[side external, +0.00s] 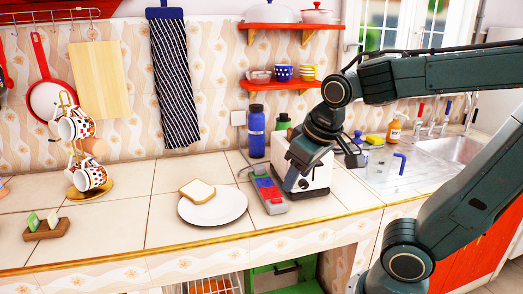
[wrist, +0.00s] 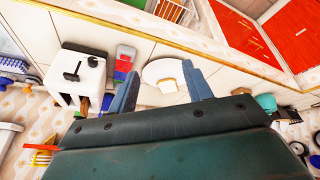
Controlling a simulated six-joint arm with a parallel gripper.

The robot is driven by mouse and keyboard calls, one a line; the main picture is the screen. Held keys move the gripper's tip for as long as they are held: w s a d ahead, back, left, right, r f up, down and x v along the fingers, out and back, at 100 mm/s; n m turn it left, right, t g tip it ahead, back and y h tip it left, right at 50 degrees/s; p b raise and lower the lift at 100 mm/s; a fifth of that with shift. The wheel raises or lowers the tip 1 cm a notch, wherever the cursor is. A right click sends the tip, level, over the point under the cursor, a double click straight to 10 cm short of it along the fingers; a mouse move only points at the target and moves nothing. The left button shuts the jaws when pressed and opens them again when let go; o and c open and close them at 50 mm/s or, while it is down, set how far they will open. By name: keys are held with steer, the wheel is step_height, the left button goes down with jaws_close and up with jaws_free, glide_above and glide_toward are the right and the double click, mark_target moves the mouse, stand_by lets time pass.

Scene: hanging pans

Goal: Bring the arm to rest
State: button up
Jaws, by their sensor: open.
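My gripper (wrist: 161,88) is open in the wrist view, with its two fingers spread and nothing between them that I can see held. In the side external view my gripper (side external: 300,178) points down in front of the white toaster (side external: 317,184), hiding part of it. I cannot tell whether it touches the toaster. The toaster also shows at the left of the wrist view (wrist: 70,60). My arm reaches in from the right, above the counter.
A white plate (side external: 228,207) with a bread slice (side external: 197,190) on it lies left of the toaster. A red, green and blue block set (side external: 268,194) lies between them. A blue bottle (side external: 257,132) stands behind. A mug tree with cups (side external: 90,178) and a pan (side external: 45,100) are at left.

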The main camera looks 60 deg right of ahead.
steer(key=s+a+n+t+y, duration=0.1)
steer(key=s+a+n, duration=0.1)
steer(key=s+a, duration=0.2)
steer(key=shift+s+r+y, duration=0.4)
steer(key=shift+s, duration=0.05)
steer(key=o, duration=1)
steer(key=shift+w+d+r, duration=0.1)
steer(key=shift+w+r, duration=0.15)
steer(key=shift+w, duration=0.05)
steer(key=shift+o, duration=0.5)
steer(key=w+d+r+m+g+h, duration=0.1)
steer(key=w+d+r+m, duration=0.1)
steer(key=w+d+r, duration=0.4)
steer(key=shift+w+d+r+m, duration=0.2)
steer(key=shift+w+r+m, duration=0.1)
steer(key=shift+w, duration=0.95)
steer(key=w+d+r+m+g, duration=0.15)
steer(key=w+d, duration=0.35)
steer(key=d, duration=0.5)
steer(key=w+d+m+g, duration=0.25)
steer(key=w+d, duration=0.25)
steer(key=d, duration=0.5)
steer(key=d+f+m, duration=0.1)
steer(key=d+f, duration=0.1)
steer(key=d, duration=0.5)
steer(key=s+d+f+m+y, duration=0.1)
steer(key=d+f, duration=0.1)
steer(key=d, duration=0.6)
steer(key=shift+s+f, duration=0.25)
steer(key=shift+f, duration=0.05)
